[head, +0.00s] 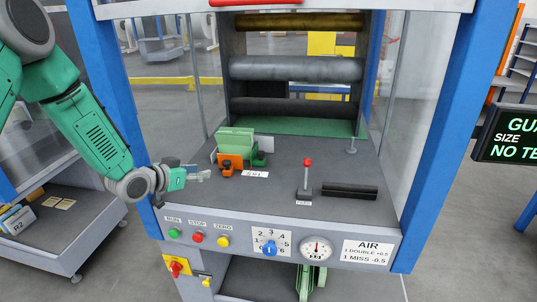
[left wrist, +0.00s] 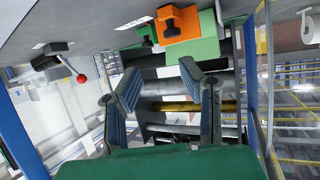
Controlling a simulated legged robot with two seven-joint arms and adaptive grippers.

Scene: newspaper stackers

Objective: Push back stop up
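The back stop is not labelled legibly; a light green upright plate assembly (head: 235,141) stands on the grey deck. An orange block (head: 230,162) with a dark knob sits at its front left, and a dark green block (head: 259,158) sits at its right. In the left wrist view, tilted over, the orange block (left wrist: 180,24) and green plate (left wrist: 207,40) show at the top. My left gripper (head: 205,175) is over the deck's left front, left of and nearer than the orange block, apart from it. Its fingers (left wrist: 160,78) are spread and empty. My right gripper is not in view.
A red-knobbed lever (head: 308,174) and a black bar (head: 349,191) stand on the deck's right. The front panel has buttons (head: 197,237), a dial (head: 271,242) and a gauge (head: 316,248). Rollers (head: 296,69) lie behind. Blue posts (head: 108,90) flank the opening.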

